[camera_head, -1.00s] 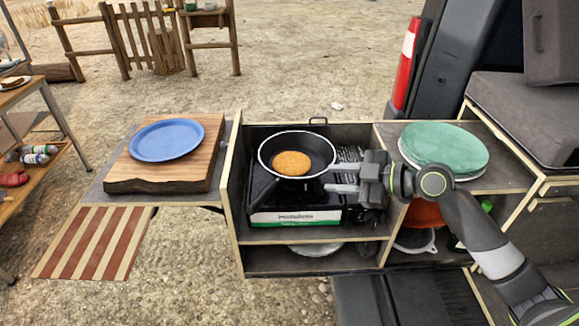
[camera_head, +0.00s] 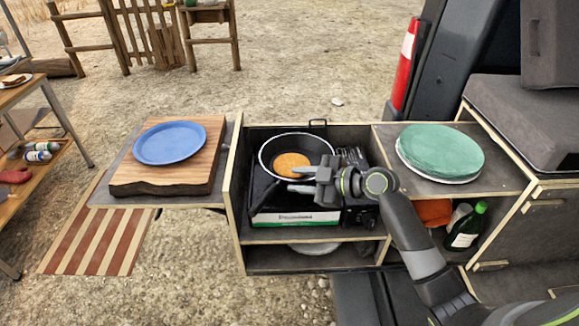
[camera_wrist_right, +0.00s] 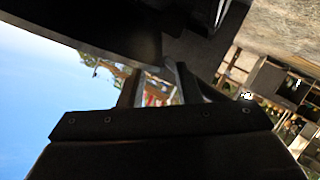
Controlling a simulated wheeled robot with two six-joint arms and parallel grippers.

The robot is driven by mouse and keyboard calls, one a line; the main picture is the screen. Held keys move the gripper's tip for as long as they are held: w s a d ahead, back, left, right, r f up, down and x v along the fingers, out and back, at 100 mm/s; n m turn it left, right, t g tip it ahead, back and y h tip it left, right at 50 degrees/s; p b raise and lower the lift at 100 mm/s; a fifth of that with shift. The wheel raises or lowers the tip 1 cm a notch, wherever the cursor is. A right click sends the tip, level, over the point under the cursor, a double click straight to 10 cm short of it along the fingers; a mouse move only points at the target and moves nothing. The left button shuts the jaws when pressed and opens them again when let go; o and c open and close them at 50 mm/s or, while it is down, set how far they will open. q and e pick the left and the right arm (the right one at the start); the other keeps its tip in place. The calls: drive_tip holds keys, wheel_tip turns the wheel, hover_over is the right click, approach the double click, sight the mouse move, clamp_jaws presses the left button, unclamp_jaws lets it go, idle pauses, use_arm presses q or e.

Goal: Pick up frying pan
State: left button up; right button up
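The frying pan (camera_head: 270,150) is dark with a pale rim and sits on the camping stove (camera_head: 297,217) in the open cabinet. A golden-brown pancake (camera_head: 290,162) lies in it. My right gripper (camera_head: 291,179) is at the pan's near right edge, pointing left, its two fingers apart. My left gripper is not in view.
A blue plate (camera_head: 170,143) lies on a wooden board (camera_head: 165,177) at left. Green plates (camera_head: 440,150) are stacked on the cabinet's right top. A green bottle (camera_head: 466,228) stands in the lower right compartment. Cabinet walls (camera_head: 236,205) enclose the stove.

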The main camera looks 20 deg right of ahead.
drive_tip(key=shift+x, duration=0.9)
drive_tip(key=shift+s, duration=0.1)
clamp_jaws()
